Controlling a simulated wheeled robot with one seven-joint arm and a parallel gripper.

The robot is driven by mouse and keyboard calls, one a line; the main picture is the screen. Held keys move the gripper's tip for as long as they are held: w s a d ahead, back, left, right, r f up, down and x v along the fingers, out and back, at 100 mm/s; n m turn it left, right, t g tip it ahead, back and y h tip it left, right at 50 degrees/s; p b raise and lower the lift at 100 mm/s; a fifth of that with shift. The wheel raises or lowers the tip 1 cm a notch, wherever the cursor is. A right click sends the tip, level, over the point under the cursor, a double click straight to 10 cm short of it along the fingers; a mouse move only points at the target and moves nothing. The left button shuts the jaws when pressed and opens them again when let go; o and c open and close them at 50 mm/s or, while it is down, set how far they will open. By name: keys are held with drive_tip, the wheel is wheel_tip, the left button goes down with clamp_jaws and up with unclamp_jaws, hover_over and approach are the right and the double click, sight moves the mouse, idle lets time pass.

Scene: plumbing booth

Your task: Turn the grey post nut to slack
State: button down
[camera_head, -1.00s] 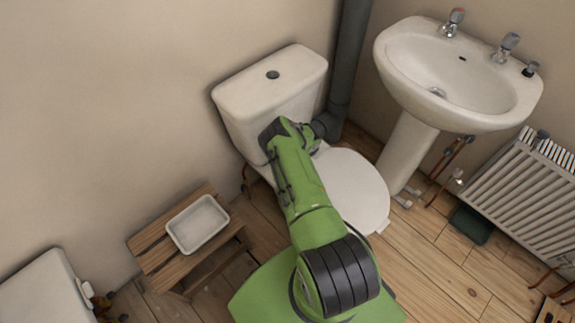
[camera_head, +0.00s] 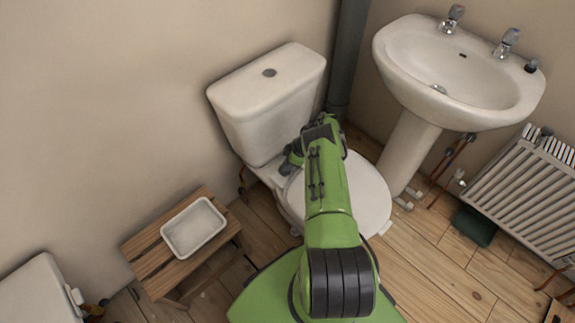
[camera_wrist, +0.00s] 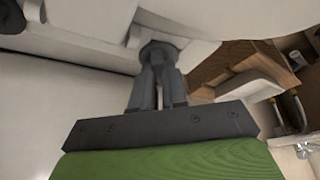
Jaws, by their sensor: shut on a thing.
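In the wrist view my gripper (camera_wrist: 160,65) reaches up to a dark grey rounded piece (camera_wrist: 158,46) just under a white edge of the toilet. The fingers are close together with this piece at their tips. It looks like the grey post nut, but the fingers cover most of it. In the head view my gripper (camera_head: 290,160) is beside the back of the toilet seat (camera_head: 362,190), below the cistern (camera_head: 265,100). The nut is hidden there by my arm.
A wooden stool (camera_head: 160,250) bearing a white tray (camera_head: 194,228) stands left of the toilet. A dark soil pipe (camera_head: 346,60) runs up behind it. The basin pedestal (camera_head: 405,160) and radiator (camera_head: 525,200) are to the right. Some floor (camera_head: 430,260) is clear.

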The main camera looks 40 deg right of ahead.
drive_tip(key=shift+s+f+n, duration=0.1)
drive_tip(key=shift+f+n, duration=0.1)
drive_tip(key=shift+n, duration=0.3)
drive_tip(key=c, duration=1.1)
unclamp_jaws()
drive_tip(key=shift+r, duration=0.1)
drive_tip(key=shift+d+r, duration=0.15)
drive_tip(key=shift+r, duration=0.1)
drive_tip(key=p+v, duration=0.2)
drive_tip(key=v, duration=0.3)
drive_tip(key=p+v, duration=0.2)
drive_tip(key=v, duration=0.3)
drive_tip(key=p+v, duration=0.2)
drive_tip(key=v, duration=0.3)
drive_tip(key=shift+w+d, duration=0.2)
drive_tip(key=shift+d, duration=0.1)
